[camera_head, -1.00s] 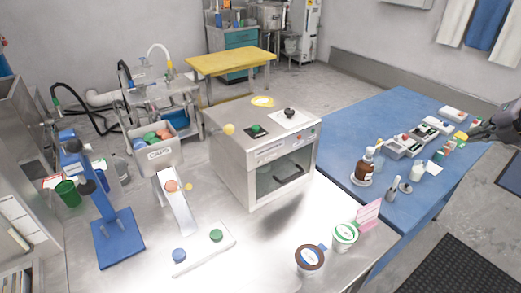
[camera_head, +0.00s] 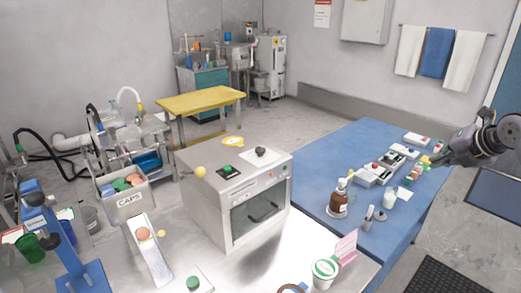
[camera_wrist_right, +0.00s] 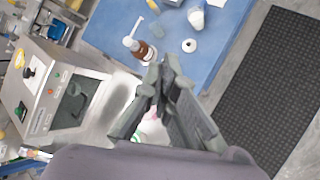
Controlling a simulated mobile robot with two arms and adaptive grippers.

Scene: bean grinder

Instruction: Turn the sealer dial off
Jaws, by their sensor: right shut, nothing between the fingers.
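A steel box with a window front (camera_head: 237,205) stands on the steel table; I take it to be the sealer. On its top is a black knob on a white plate (camera_head: 261,152), likely the dial. Beside it is a green button on a black plate (camera_head: 228,169). The knob also shows in the right wrist view (camera_wrist_right: 27,72), at the left edge. Its exact setting is too small to read. My right gripper (camera_head: 440,161) is shut and empty, near the blue table's right edge, well right of the box. My left gripper is not in view.
The blue table (camera_head: 325,185) holds a brown pump bottle (camera_head: 338,204), a white bottle (camera_head: 390,199) and grey boxes. A tub with a green rim (camera_head: 324,272) and a pink card stand at the front. A yellow ball knob (camera_head: 200,172) juts out at the box's left.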

